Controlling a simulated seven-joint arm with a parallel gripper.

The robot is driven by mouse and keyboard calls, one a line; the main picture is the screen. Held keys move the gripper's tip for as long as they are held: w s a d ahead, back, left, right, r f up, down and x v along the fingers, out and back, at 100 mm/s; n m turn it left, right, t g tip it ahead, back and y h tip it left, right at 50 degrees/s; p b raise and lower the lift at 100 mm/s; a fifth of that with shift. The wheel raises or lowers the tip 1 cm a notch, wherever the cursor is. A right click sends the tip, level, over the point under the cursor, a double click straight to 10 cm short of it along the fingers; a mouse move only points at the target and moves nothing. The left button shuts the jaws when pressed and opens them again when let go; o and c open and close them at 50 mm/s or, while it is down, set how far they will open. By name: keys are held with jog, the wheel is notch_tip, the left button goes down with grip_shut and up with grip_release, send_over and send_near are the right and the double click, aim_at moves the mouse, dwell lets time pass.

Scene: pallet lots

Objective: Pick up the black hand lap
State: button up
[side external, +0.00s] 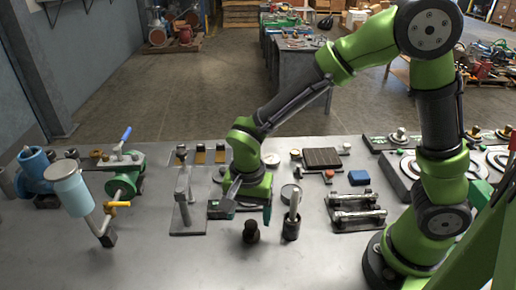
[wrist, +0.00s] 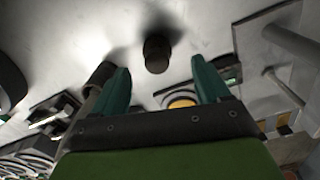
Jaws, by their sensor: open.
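A small black knob-shaped piece, which looks like the black hand lap (side external: 251,232), stands upright on the grey metal table. My gripper (side external: 245,211) is above and just behind it, pointing down, with its fingers apart and nothing between them. In the wrist view the black piece (wrist: 157,53) lies beyond the tips of the two green fingers (wrist: 161,75), roughly centred between them. The piece is apart from both fingers.
A dark cup with a metal rod (side external: 291,226) stands close right of the black piece. A grey post on a plate (side external: 187,205) stands to the left. A rack with metal bars (side external: 355,212) is farther right. The table in front is clear.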

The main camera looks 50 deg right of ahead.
aim_at(251, 223)
jog(key=shift+s+d+f, duration=0.1)
jog(key=shift+f, duration=1.4)
jog(key=shift+s+d+f, duration=0.1)
jog(key=shift+f, duration=1.35)
jog(key=shift+w, duration=0.1)
jog(key=c, duration=1.3)
